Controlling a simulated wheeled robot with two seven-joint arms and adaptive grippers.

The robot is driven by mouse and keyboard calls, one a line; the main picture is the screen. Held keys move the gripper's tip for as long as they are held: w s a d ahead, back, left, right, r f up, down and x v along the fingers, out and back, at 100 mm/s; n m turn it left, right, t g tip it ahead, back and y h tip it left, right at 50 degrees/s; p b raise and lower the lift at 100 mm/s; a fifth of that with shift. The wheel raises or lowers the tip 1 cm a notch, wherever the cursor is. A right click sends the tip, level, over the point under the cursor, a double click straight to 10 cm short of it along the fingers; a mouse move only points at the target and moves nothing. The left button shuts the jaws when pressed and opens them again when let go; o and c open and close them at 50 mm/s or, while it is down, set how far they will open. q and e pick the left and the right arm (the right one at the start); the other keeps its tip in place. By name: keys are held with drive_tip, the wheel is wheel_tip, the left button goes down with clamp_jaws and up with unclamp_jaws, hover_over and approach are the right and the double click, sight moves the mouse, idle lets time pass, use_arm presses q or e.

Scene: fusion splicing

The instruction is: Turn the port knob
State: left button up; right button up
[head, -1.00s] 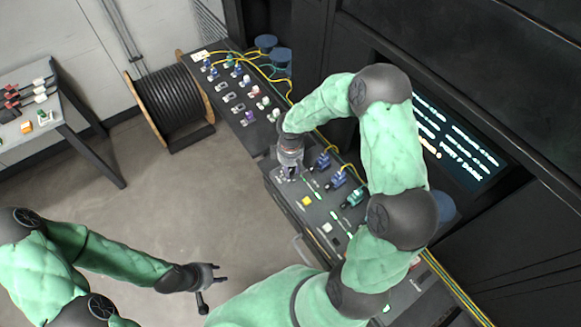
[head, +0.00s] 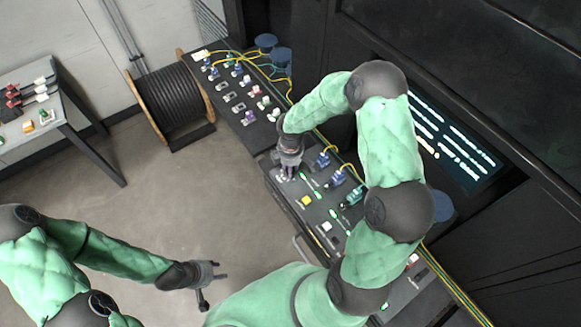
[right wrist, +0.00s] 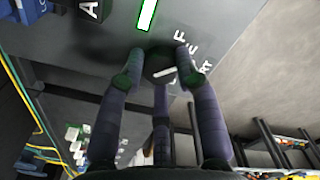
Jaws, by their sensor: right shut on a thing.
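The port knob (right wrist: 158,72) is a dark round knob with a white line on its face, on the grey panel of the splicing console (head: 318,222). White lettering lies beside it, partly hidden by a fingertip. My right gripper (right wrist: 160,66) is shut on the knob, with fingertips at its left and right sides and another finger below it in the right wrist view. In the head view my right gripper (head: 287,173) points down at the console's far left corner and hides the knob. My left gripper (head: 222,272) is open and empty above the floor.
Blue and teal connectors (head: 336,179) with yellow cables stand just right of my right gripper. A lit screen (head: 450,140) is behind my right arm. A cable spool (head: 170,100) and a side table (head: 50,115) stand left. The floor between is clear.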

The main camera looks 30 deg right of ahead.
drive_tip(key=o, duration=1.1)
drive_tip(key=shift+o, duration=0.2)
wheel_tip(320, 180, up, 12)
idle(0.3)
